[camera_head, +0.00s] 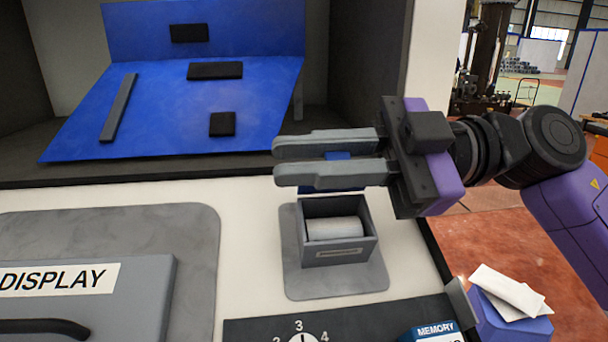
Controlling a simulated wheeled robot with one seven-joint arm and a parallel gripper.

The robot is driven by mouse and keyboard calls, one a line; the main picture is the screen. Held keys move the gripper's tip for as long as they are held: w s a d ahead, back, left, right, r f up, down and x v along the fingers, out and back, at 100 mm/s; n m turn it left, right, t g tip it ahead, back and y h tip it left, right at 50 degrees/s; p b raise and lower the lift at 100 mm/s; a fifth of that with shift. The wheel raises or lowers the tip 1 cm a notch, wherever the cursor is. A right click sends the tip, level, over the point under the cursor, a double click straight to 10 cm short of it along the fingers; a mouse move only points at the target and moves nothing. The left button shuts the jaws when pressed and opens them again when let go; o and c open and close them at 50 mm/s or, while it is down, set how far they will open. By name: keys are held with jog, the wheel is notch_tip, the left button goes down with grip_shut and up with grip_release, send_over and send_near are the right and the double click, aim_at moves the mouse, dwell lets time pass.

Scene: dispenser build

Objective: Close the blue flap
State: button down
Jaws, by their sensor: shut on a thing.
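The blue flap (337,157) shows as a small blue piece between the two fingers of my gripper (332,161). The flap stands raised at the back of a small grey dispenser box (340,255). The box is open at the top, and a white cylinder (334,228) lies inside it. My gripper reaches in from the right with its grey fingers level above and behind the box, shut on the flap. The fingers hide much of the flap.
A large blue panel (170,105) with black blocks lies in a recess behind. A grey lid labelled DISPLAY (140,290) with a black handle is at the left. A numbered dial (302,337) and a MEMORY box (436,331) are in front. Papers (508,290) lie at the right.

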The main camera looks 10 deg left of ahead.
aim_at(310, 242)
jog(key=n+b, duration=0.2)
jog(key=s+f+n+b, duration=0.1)
jog(key=b, duration=0.1)
jog(key=s+f+n+b, duration=0.1)
jog(key=n, duration=0.1)
jog(key=shift+d+f+n+b, duration=0.1)
jog(key=shift+d+n+b, duration=0.2)
jog(key=shift+b, duration=0.1)
jog(key=n+b, duration=0.1)
jog(key=f+n+b, duration=0.1)
jog(key=n+b, duration=0.1)
jog(key=shift+s+d, duration=0.1)
jog(key=shift+s, duration=0.2)
jog(key=shift+s+f+n+b, duration=0.15)
jog(key=shift+f+n+b, duration=0.15)
jog(key=shift+n+b, duration=0.7)
jog(key=c, duration=1.4)
grip_release()
jog(key=shift+c, duration=0.2)
jog(key=shift+f, duration=0.15)
